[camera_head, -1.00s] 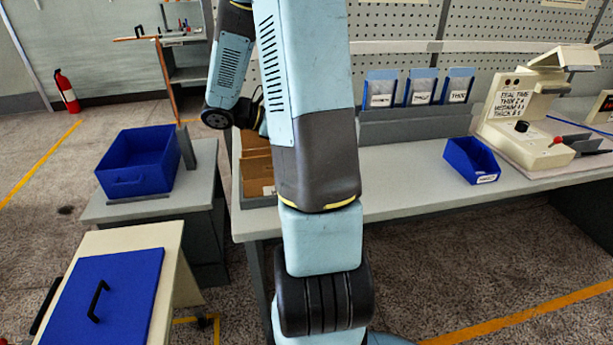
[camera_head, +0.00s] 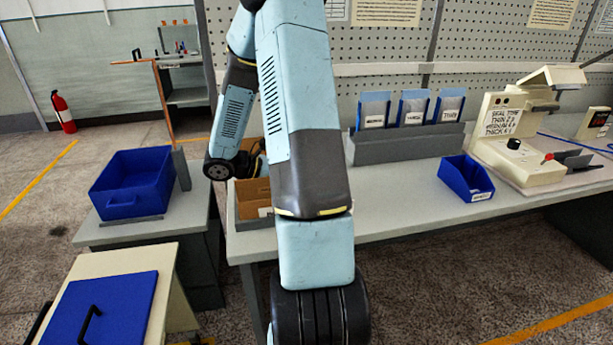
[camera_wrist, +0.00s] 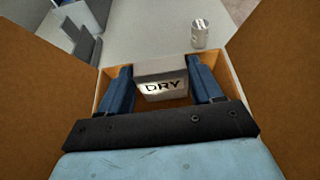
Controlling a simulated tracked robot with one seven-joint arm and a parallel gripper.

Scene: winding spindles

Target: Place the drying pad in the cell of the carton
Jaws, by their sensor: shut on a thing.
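The drying pad (camera_wrist: 160,84) is a pale block marked "DRY", held between the two blue fingers of my gripper (camera_wrist: 160,88) in the wrist view. My gripper is shut on it, over the opening of the carton (camera_wrist: 277,65), whose brown cardboard sides spread around the fingers. Part of the carton floor shows below the pad; I cannot tell whether the pad touches it. In the head view the carton (camera_head: 250,203) stands at the left end of the long bench, and my arm hides much of it along with the fingers and pad.
A silver can (camera_wrist: 199,34) stands just beyond the carton. A blue tub (camera_head: 140,183) is on a side table to the left. Labelled pouches (camera_head: 412,108), a blue bin (camera_head: 467,177) and a sealing machine (camera_head: 515,140) stand on the bench, with clear bench between.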

